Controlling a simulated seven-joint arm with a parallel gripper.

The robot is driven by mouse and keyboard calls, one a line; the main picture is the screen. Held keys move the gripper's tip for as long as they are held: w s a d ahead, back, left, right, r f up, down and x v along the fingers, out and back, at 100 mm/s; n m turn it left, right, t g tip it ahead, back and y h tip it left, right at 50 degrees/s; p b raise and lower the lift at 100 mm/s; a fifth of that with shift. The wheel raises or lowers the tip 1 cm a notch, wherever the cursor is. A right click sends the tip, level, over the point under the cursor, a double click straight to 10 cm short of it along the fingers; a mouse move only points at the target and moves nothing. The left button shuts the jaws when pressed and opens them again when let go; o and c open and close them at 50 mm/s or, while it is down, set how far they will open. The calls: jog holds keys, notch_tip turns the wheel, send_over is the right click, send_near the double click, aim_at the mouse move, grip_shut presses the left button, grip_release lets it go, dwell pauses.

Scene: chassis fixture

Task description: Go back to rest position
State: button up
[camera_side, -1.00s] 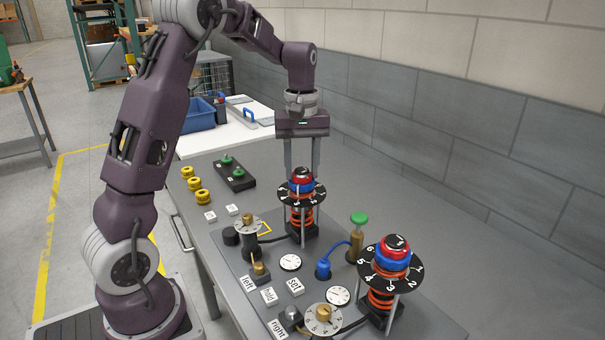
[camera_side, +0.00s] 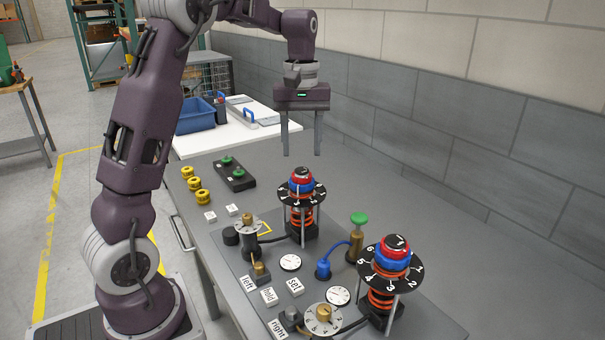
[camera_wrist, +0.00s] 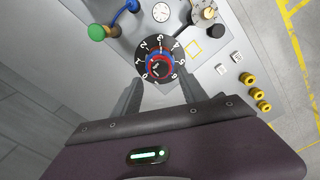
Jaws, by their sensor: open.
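My gripper (camera_side: 301,152) is open and empty. It hangs above the far spring-and-dial unit with its fingers pointing down, clear of the unit's red and blue knob (camera_side: 302,180). In the wrist view my gripper (camera_wrist: 162,92) shows its two fingers apart, with the black numbered dial (camera_wrist: 158,50) beyond them. The near unit with its black dial (camera_side: 391,267) stands upright at the front right of the fixture plate.
A green-capped post (camera_side: 357,232), gauges (camera_side: 290,262), brass-knob parts (camera_side: 249,221) and white labels (camera_side: 269,296) sit on the bench. Yellow rings (camera_side: 196,184) and a black box with green knobs (camera_side: 233,174) lie farther left. A grey wall (camera_side: 450,150) runs along the right.

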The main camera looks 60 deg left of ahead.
jog(key=shift+r, duration=0.65)
jog(key=s+d+r+m+t, duration=0.2)
jog(key=s+d+m, duration=0.2)
jog(key=s+d, duration=0.35)
jog(key=s+d+r+m+t, duration=0.2)
jog(key=s+d+r+m, duration=0.15)
jog(key=s+d, duration=0.4)
jog(key=s+d+f+m+t, duration=0.1)
jog(key=s+f+m, duration=0.3)
jog(key=s, duration=0.4)
jog(key=shift+s+d+f+t, duration=0.2)
jog(key=shift+d+f+t, duration=0.1)
jog(key=shift+d+f, duration=0.5)
